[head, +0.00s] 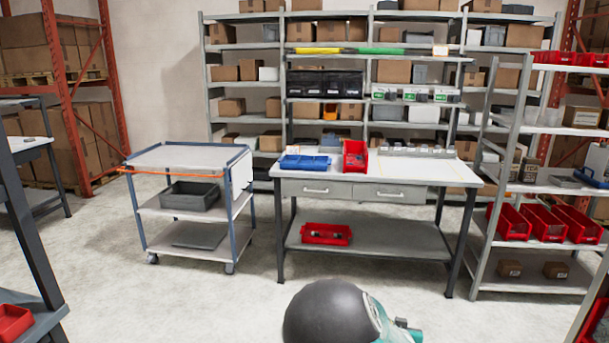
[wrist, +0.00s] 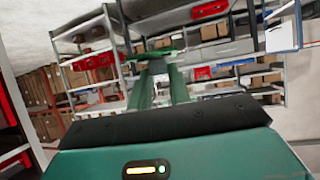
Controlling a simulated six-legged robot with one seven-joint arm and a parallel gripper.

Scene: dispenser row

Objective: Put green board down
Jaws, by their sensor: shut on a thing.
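In the wrist view, my gripper (wrist: 162,65) reaches away from the camera with its two green fingers close together. It is shut on a thin green piece, seen nearly edge-on, which I take to be the green board (wrist: 153,53). The board is held in the air, and its face is hidden. The wrist picture is turned upside down, with the workbench drawers behind the fingers. In the head view only a dark rounded part and teal part of my arm show at the bottom; neither fingertips nor board can be made out there.
A workbench (head: 416,178) stands ahead, with a blue tray (head: 304,163) and a red bin (head: 355,157) on top. Bare tabletop lies around them. A cart (head: 190,157) with an empty top stands left. A shelf with red bins (head: 543,222) stands right. The floor between is clear.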

